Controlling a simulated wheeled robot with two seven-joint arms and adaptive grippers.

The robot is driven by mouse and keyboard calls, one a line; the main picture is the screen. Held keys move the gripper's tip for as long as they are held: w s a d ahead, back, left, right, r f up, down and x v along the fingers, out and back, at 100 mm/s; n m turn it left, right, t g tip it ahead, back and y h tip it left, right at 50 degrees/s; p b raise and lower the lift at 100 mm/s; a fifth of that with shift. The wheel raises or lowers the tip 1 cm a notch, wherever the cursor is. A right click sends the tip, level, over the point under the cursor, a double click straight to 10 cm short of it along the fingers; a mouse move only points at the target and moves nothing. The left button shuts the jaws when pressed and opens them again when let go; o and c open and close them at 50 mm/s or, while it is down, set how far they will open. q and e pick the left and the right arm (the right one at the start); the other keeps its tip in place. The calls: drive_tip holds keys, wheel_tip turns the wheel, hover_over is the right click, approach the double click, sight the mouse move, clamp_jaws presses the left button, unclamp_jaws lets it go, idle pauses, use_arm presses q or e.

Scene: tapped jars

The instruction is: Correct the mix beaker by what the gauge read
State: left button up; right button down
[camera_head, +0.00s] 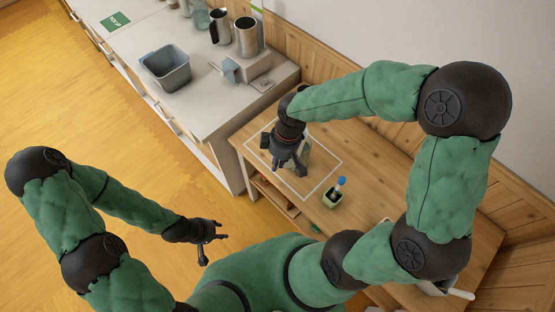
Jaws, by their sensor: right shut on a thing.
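My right gripper (290,166) points down over a white-outlined rectangle (329,180) on the wooden table. It is shut on a pale, greyish-green container (305,152), mostly hidden behind the fingers; I cannot tell whether this is the mix beaker or whether it touches the table. A small dark-edged container (332,200) with pale yellowish sides and a blue-topped piece (341,182) standing at it is right of the outline. My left gripper (213,243) is open and empty, over the floor left of the table. I cannot make out a gauge reading.
The wooden table (380,165) is partly covered by my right arm. On the pale counter (205,105) stand a grey bin (166,68), metal jugs (246,37) and a block with a bluish piece (231,70). A white object (460,294) shows at bottom right.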

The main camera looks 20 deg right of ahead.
sight(290, 164)
drive_tip(key=shift+f+b, duration=0.5)
drive_tip(key=shift+f, duration=0.3)
wheel_tip(290, 164, up, 2)
drive_tip(key=shift+r+g+y+p, duration=0.1)
drive_tip(key=shift+g+y+p, duration=0.3)
drive_tip(key=shift+p, duration=0.65)
drive_tip(key=shift+a+r+g+y+p, duration=0.1)
drive_tip(key=shift+r+g+y+p, duration=0.2)
drive_tip(key=shift+r+y+p, duration=0.45)
wheel_tip(290, 164, down, 7)
drive_tip(key=g+y+b, duration=0.1)
drive_tip(key=y+b, duration=0.1)
drive_tip(key=b, duration=0.3)
drive_tip(key=shift+s+d+g+b, duration=0.25)
drive_tip(key=shift+g+b, duration=0.05)
drive_tip(key=shift+b, duration=0.1)
drive_tip(key=shift+r, duration=0.1)
